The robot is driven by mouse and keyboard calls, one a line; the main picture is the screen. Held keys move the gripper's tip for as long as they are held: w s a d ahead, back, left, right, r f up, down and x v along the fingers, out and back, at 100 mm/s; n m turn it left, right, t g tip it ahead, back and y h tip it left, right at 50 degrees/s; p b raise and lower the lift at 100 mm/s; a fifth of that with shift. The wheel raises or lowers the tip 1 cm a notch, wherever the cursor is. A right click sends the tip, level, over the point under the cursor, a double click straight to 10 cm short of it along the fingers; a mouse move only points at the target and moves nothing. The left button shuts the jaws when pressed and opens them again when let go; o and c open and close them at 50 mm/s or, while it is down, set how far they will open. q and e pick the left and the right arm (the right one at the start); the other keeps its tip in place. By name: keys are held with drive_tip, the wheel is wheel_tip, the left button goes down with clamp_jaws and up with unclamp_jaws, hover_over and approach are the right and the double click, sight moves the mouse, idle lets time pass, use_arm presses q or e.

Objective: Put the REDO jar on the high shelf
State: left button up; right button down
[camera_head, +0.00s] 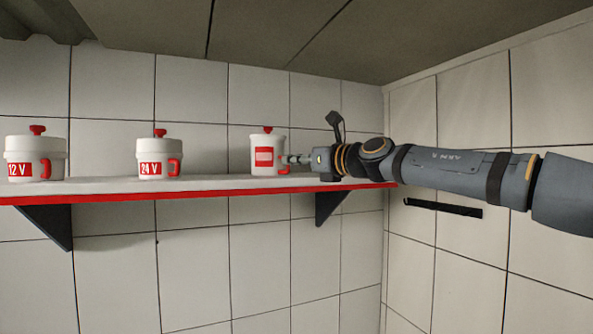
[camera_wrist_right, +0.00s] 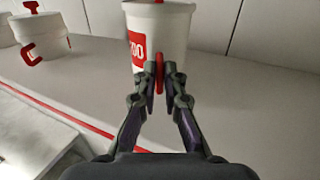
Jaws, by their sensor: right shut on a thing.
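The REDO jar (camera_head: 267,153) is white with a red label, red lid knob and red handle. It is upright at the right part of the high shelf (camera_head: 215,184); its base looks on or just above the shelf top, I cannot tell which. In the right wrist view the jar (camera_wrist_right: 172,28) is ahead of me, with only part of its label showing. My right gripper (camera_head: 290,160) reaches in from the right. In the wrist view its fingers (camera_wrist_right: 160,72) are shut on the jar's red handle (camera_wrist_right: 159,80). My left gripper is not in view.
A 24 V jar (camera_head: 153,152) and a 12 V jar (camera_head: 30,155) stand on the shelf to the left. Free shelf lies between the jars. A tiled wall is behind, a side wall at right, and a dark ceiling (camera_head: 270,35) above.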

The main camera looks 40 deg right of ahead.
drive_tip(key=shift+s, duration=0.25)
drive_tip(key=c, duration=1.7)
unclamp_jaws()
drive_tip(key=shift+s+a, duration=0.15)
drive_tip(key=shift+a, duration=0.05)
drive_tip(key=shift+o, duration=1.3)
drive_tip(key=shift+a+r, duration=0.1)
drive_tip(key=shift+a, duration=0.15)
drive_tip(key=shift+w+a, duration=0.25)
drive_tip(key=shift+w, duration=0.05)
drive_tip(key=shift+d, duration=0.1)
drive_tip(key=shift+s+d, duration=0.1)
drive_tip(key=shift+d, duration=0.1)
use_arm(q)
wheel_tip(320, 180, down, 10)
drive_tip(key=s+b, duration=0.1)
drive_tip(key=b, duration=0.9)
use_arm(e)
drive_tip(key=s+d, duration=0.1)
drive_tip(key=s, duration=1.1)
drive_tip(key=shift+d, duration=0.4)
